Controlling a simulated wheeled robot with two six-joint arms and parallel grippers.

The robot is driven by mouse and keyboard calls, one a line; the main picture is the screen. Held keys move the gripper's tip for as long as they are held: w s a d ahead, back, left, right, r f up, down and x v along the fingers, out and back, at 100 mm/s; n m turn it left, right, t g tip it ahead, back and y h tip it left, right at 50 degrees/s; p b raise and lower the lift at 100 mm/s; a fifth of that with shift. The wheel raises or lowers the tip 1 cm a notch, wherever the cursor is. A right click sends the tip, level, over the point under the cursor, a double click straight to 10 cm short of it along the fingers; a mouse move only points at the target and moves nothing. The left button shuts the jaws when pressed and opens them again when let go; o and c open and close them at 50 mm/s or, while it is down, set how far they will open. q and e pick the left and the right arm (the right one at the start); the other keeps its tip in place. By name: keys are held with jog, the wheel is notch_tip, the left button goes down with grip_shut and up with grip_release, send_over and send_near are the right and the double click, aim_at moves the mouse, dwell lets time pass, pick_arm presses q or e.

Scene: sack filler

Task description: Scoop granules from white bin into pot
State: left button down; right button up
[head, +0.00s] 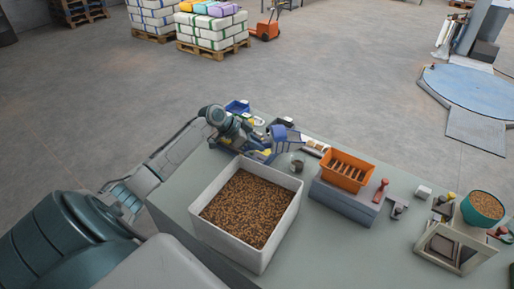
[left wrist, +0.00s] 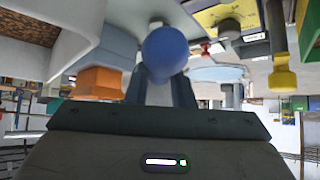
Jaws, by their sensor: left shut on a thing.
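The white bin (head: 262,258) stands on the table, filled with brown granules (head: 247,207); its wall and some granules (left wrist: 35,28) also show in the left wrist view. My left gripper (head: 266,143) is just beyond the bin's far edge, shut on a blue scoop (head: 286,136). The scoop's rounded blue handle end (left wrist: 165,50) shows between the fingers in the left wrist view. The scoop is above the table, outside the bin; its contents cannot be made out. A small dark pot (head: 297,166) stands close to the bin's far right corner. My right gripper is not in view.
An orange crate (head: 347,171) sits on a grey block right of the pot. A teal bowl of granules (head: 484,207) rests on a stand at the right end of the table. A blue tray (head: 237,107) lies behind my left arm. Pallets with sacks (head: 212,35) stand far off.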

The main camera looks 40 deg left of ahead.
pick_arm(q)
jog(key=shift+s+r+t, duration=0.1)
jog(key=shift+r+t, duration=0.2)
jog(key=shift+r, duration=0.2)
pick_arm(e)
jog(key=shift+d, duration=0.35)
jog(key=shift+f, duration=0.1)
